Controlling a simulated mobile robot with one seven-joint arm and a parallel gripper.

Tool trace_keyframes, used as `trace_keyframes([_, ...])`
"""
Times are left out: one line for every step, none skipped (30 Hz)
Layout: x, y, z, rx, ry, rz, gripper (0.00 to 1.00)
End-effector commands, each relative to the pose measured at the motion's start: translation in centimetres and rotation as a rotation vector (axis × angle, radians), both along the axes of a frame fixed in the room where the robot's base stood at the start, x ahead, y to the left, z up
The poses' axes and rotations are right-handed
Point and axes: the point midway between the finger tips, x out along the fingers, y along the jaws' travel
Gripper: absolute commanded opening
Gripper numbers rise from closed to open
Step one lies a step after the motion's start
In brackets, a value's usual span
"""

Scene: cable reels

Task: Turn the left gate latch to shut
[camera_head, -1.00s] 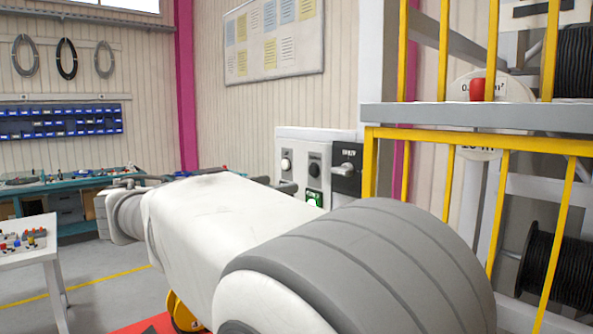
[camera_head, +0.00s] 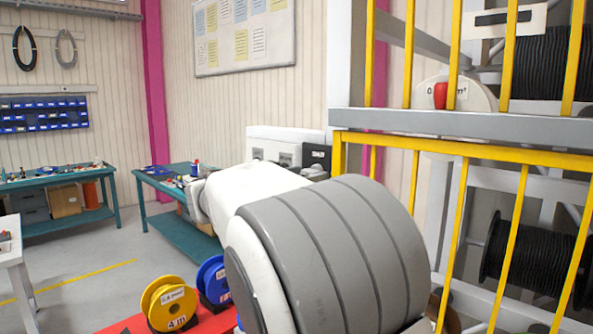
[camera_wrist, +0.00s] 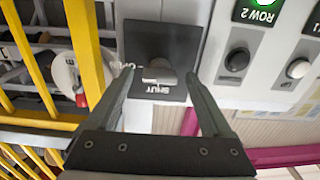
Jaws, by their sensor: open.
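A gate latch with a black square plate (camera_wrist: 185,52) and a short grey lever (camera_wrist: 158,77) is in the middle of the wrist view. The word SHUT is on the plate just below the lever, upside down, and OPEN is partly seen to its left. The lever lies roughly level in this view. My gripper (camera_wrist: 159,80) is open, its two fingers on either side of the lever; I see no contact. In the head view the black plate (camera_head: 315,152) shows at the panel's right end, and my arm hides the lever and gripper.
A white panel (camera_head: 260,133) with round switches (camera_wrist: 237,60) adjoins the latch. A yellow-barred gate (camera_head: 460,150) fronts black cable reels (camera_head: 530,260) at right. Teal benches (camera_head: 180,235) stand at left. Yellow and blue reels (camera_head: 170,303) sit on a red base.

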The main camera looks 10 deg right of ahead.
Motion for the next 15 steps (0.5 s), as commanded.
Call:
trace_keyframes([0.17, -0.31, 0.06, 0.000, 0.000, -0.002, 0.84])
trace_keyframes([0.24, -0.40, 0.04, 0.000, 0.000, -0.001, 0.84])
trace_keyframes([0.31, -0.48, 0.02, 0.000, 0.000, -0.001, 0.84])
trace_keyframes([0.35, -0.51, 0.01, 0.000, 0.000, 0.000, 0.84])
trace_keyframes([0.36, -0.53, 0.00, 0.001, -0.001, 0.000, 0.84])
trace_keyframes([0.37, -0.53, -0.01, 0.001, -0.001, 0.000, 0.84])
trace_keyframes([0.37, -0.53, -0.02, 0.001, -0.001, 0.000, 0.84])
trace_keyframes([0.37, -0.52, -0.02, 0.001, -0.001, 0.000, 0.84])
trace_keyframes([0.36, -0.52, -0.02, 0.001, -0.001, 0.000, 0.84])
trace_keyframes([0.36, -0.52, -0.02, 0.001, -0.001, 0.000, 0.84])
trace_keyframes([0.35, -0.52, -0.02, 0.001, -0.001, 0.000, 0.84])
trace_keyframes([0.36, -0.51, -0.02, 0.001, -0.001, 0.000, 0.77])
trace_keyframes([0.35, -0.50, -0.02, 0.001, -0.001, 0.000, 0.72])
trace_keyframes([0.34, -0.51, -0.02, 0.001, -0.001, 0.000, 0.66])
trace_keyframes([0.34, -0.51, -0.01, 0.001, -0.001, 0.000, 0.59])
